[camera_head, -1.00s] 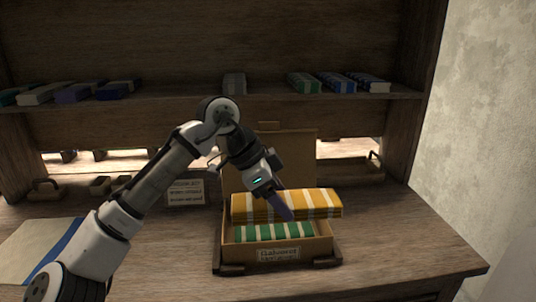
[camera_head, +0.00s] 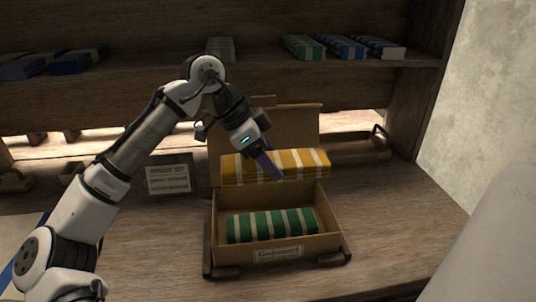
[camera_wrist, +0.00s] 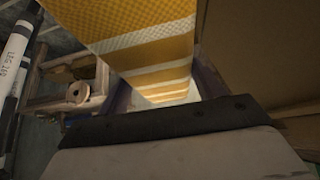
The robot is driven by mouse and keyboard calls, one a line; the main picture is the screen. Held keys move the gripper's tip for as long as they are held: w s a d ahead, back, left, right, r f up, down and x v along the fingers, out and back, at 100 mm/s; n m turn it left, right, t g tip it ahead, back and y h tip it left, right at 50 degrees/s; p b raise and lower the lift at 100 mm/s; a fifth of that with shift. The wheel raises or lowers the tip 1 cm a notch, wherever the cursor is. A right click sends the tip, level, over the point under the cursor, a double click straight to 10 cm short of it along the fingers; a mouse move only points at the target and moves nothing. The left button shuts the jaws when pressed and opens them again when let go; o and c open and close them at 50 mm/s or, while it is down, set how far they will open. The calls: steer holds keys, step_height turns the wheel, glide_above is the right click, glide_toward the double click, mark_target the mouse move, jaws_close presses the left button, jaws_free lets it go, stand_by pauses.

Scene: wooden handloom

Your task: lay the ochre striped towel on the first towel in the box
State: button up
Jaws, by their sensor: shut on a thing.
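The ochre striped towel (camera_head: 300,163), folded with white stripes, is held in my gripper (camera_head: 272,168) above the box. My gripper is shut on it; in the wrist view the towel (camera_wrist: 150,50) hangs close in front of the camera. The open cardboard box (camera_head: 282,254) stands on the bench, with its lid raised at the back and a label on its front. The first towel (camera_head: 272,224), green with white stripes, lies inside the box. The ochre towel is apart from it, over the back part of the box.
A shelf behind holds several folded cloths, among them a green one (camera_head: 303,47) and a blue one (camera_head: 342,47). A small printed sign (camera_head: 168,178) stands left of the box. A wooden tray (camera_head: 362,147) is behind right. The bench right of the box is clear.

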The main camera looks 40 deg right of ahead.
mark_target(226, 163)
steer(key=shift+f+b, duration=4.55)
steer(key=shift+f, duration=2.6)
steer(key=o, duration=1.1)
steer(key=p+v, duration=0.1)
steer(key=v, duration=1.3)
steer(key=shift+d+f, duration=0.1)
